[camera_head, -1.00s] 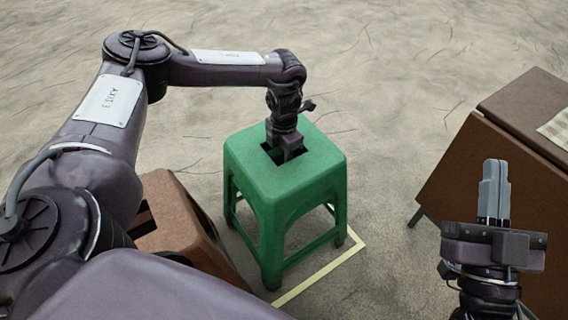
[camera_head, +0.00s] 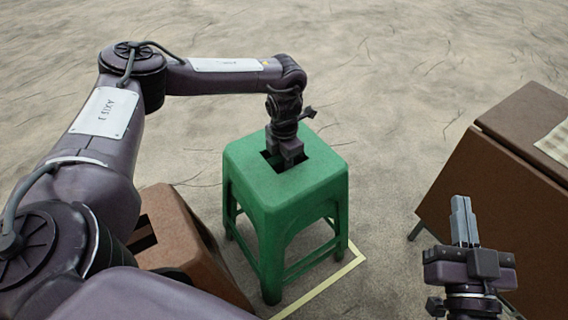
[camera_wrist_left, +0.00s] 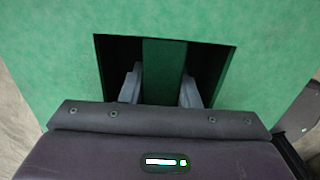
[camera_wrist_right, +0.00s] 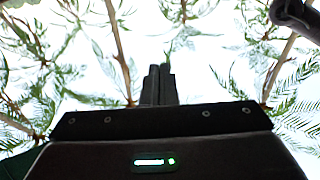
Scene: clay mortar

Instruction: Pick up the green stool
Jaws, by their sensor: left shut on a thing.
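The green stool (camera_head: 288,185) stands upright in the middle of the head view, with a dark rectangular opening in its seat. In the left wrist view, a green bar (camera_wrist_left: 163,65) divides that opening into two slots. My left gripper (camera_head: 286,160) reaches down from above into the opening. In the left wrist view its fingers (camera_wrist_left: 162,90) sit in the two slots, one on each side of the bar, and it is shut on the bar. The fingertips are hidden inside. My right gripper (camera_head: 463,222) is empty, its fingers together and pointing up, right of the stool.
A brown box (camera_head: 178,235) with a dark slot lies close at the stool's left. A brown slanted cabinet (camera_head: 490,185) stands at the right. Pale yellow tape (camera_head: 330,282) marks the floor by the stool's feet. Floor behind the stool is clear.

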